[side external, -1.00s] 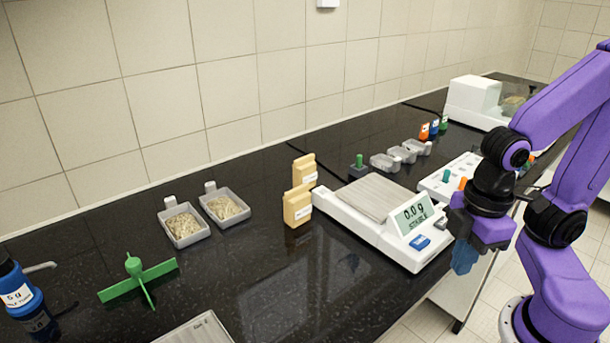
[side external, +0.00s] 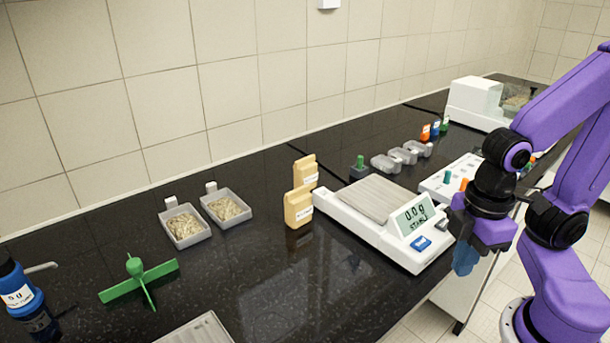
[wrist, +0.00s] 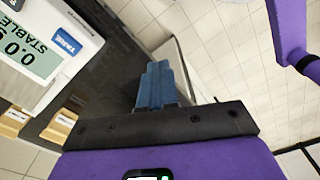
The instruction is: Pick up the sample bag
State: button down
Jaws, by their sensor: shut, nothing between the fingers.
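Two tan sample bags with white labels stand upright on the black bench, left of the balance. The nearer bag (side external: 298,206) is in front of the farther bag (side external: 304,170). In the wrist view two tan labelled shapes, which look like these bags, show at the lower left, one (wrist: 60,126) nearer the gripper than the other (wrist: 13,122). My gripper (side external: 465,262) hangs at the front edge of the bench, right of the balance and well apart from both bags. Its blue fingers (wrist: 158,68) are together and empty, pointing down.
The white balance (side external: 385,222), reading 0.0 g, stands between my gripper and the bags. Bare bench lies in front of the bags.

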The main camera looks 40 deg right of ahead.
dwell(0.3)
grip_release()
